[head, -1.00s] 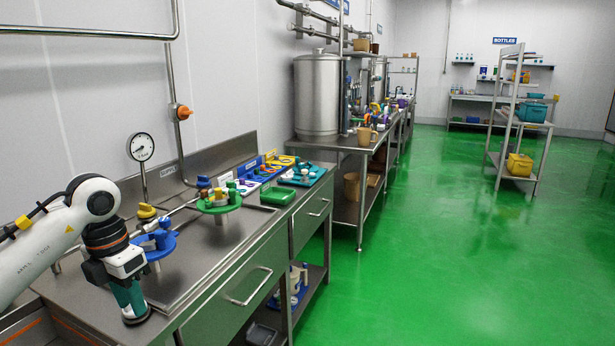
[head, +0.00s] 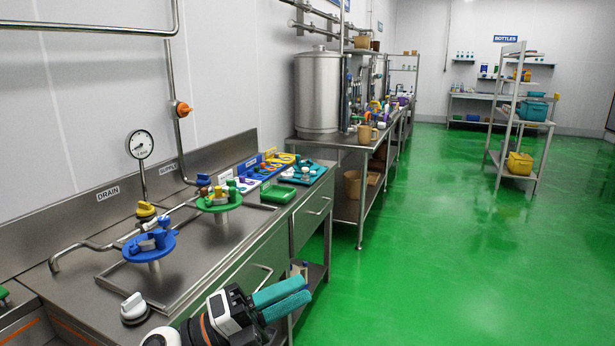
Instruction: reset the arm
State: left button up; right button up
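My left arm comes in at the bottom edge. Its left gripper (head: 306,290) has two teal fingers that lie side by side, close together, with nothing seen between them. It points to the right, in front of the steel counter's drawer fronts and near the green floor. A white and black knob (head: 135,308) stands on the counter to the left of the gripper. My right gripper is not in view.
A steel tank (head: 317,95) stands beyond.

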pick_arm(q)
jog(key=w+a+f+n+t+y, duration=0.1)
jog(key=a+f+n+t+y, duration=0.1)
jog(key=a+n+t+y, duration=0.6)
jog(key=w+a+f+n+t+y, duration=0.1)
jog(key=w+f+n+t+y, duration=0.25)
jog(key=n, duration=0.85)
jog(key=s+a+f+n+g+y, duration=0.2)
jog(key=s+a+f+n+y, duration=0.25)
jog(key=f, duration=0.25)
jog(key=s+a+f+n+g+y, duration=0.2)
jog(key=s+a+f+n+y, duration=0.1)
jog(key=f+n+y, duration=0.3)
jog(key=s+a+f+n+g+h, duration=0.1)
jog(key=s+f+g, duration=0.55)
jog(key=s, duration=0.35)
jog(key=s+f+n+g+h, duration=0.1)
jog(key=s+f+n+g, duration=0.1)
jog(key=s+f+g, duration=0.6)
notch_tip(320, 180, down, 22)
jog(key=s+t+p, duration=0.2)
jog(key=s, duration=0.1)
jog(key=s+a+f+g+p, duration=0.1)
jog(key=s+a+f+p, duration=0.1)
jog(key=s+f, duration=1.3)
jog(key=shift+s+a+f+m, duration=0.25)
jog(key=shift+s+a+m, duration=0.2)
jog(key=shift+s+a, duration=0.25)
